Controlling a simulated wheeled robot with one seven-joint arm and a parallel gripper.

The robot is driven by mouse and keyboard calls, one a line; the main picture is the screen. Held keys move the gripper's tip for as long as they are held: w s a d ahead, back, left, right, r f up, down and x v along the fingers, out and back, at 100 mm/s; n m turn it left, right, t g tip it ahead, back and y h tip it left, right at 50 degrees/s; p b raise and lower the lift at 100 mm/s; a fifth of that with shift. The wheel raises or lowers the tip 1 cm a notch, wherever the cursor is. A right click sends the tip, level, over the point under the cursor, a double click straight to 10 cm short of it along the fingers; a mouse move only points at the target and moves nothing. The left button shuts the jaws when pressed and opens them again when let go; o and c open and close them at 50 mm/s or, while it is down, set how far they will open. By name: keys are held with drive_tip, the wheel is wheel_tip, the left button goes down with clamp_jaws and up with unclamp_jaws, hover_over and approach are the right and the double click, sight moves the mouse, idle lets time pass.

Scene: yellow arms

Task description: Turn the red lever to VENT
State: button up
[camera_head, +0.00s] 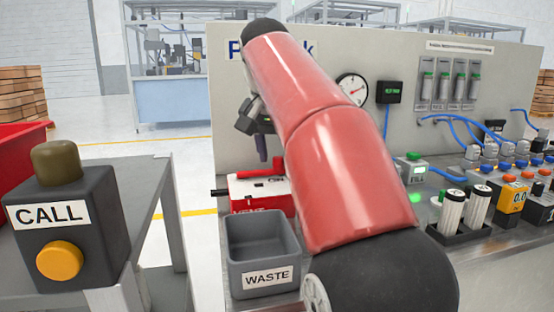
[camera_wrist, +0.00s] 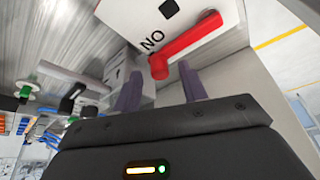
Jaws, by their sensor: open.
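My gripper (camera_head: 262,148) is above the lever, open and empty. In the wrist view the fingers of my gripper (camera_wrist: 160,85) are close to the lever's near end; whether they touch it I cannot tell.
A grey WASTE bin (camera_head: 262,250) stands in front of the valve box. A panel (camera_head: 400,130) with a gauge (camera_head: 352,89) rises behind. White cylinders (camera_head: 465,207) in a black holder stand at right. A CALL button box (camera_head: 65,215) is on a separate stand at left.

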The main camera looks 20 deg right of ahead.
drive_tip(key=shift+w+d+f, duration=0.1)
drive_tip(key=shift+w+f, duration=0.05)
drive_tip(key=shift+f, duration=0.25)
clamp_jaws()
